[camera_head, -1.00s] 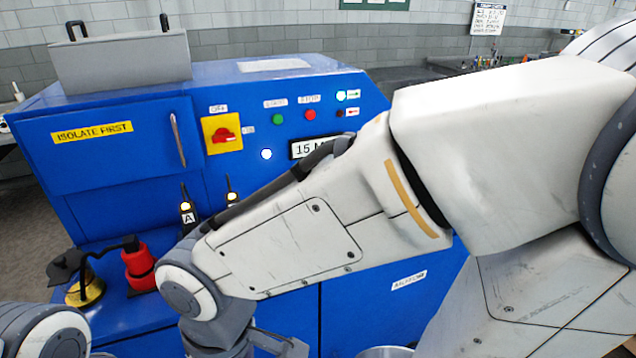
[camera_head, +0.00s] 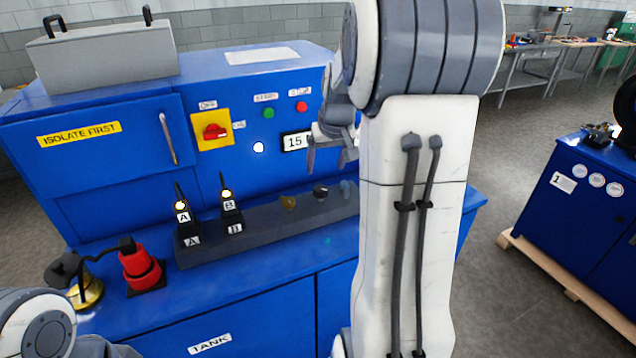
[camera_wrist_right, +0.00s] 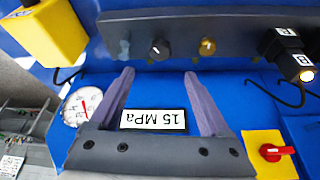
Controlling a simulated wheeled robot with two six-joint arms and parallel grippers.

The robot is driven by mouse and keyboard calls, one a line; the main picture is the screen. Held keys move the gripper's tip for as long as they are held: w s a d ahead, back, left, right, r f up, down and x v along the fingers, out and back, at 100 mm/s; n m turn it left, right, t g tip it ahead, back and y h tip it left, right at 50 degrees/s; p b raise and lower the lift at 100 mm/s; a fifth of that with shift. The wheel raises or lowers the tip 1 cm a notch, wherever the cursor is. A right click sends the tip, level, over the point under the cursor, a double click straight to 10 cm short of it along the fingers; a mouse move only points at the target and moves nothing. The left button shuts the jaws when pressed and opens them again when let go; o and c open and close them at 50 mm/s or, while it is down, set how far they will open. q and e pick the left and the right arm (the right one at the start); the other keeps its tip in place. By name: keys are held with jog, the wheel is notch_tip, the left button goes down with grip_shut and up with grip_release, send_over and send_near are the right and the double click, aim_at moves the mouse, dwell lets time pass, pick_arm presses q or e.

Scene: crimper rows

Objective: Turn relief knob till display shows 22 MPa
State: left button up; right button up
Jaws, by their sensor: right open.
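The display (camera_head: 295,141) is on the blue machine's front panel; in the right wrist view it (camera_wrist_right: 153,119) appears upside down and reads 15 MPa. A black knob (camera_head: 320,191) and a brass-coloured knob (camera_head: 288,202) sit on the dark manifold below it. In the right wrist view the black knob (camera_wrist_right: 160,48) lies beyond the fingertips and the brass one (camera_wrist_right: 207,47) beside it. I see no label saying which is the relief knob. My right gripper (camera_head: 328,158) is open and empty, in front of the panel above the knobs.
A red switch (camera_head: 215,131) and the start (camera_head: 268,113) and stop (camera_head: 301,106) buttons are on the panel. A round gauge (camera_wrist_right: 82,106) shows beside my right gripper.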

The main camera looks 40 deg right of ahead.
aim_at(321, 188)
jog(key=p+x, duration=0.2)
jog(key=x, duration=0.8)
jog(key=shift+f, duration=0.1)
jog(key=shift+c, duration=0.3)
grip_shut()
jog(key=shift+a+m+p, duration=0.1)
jog(key=shift+m+p, duration=0.2)
jog(key=shift+p, duration=0.15)
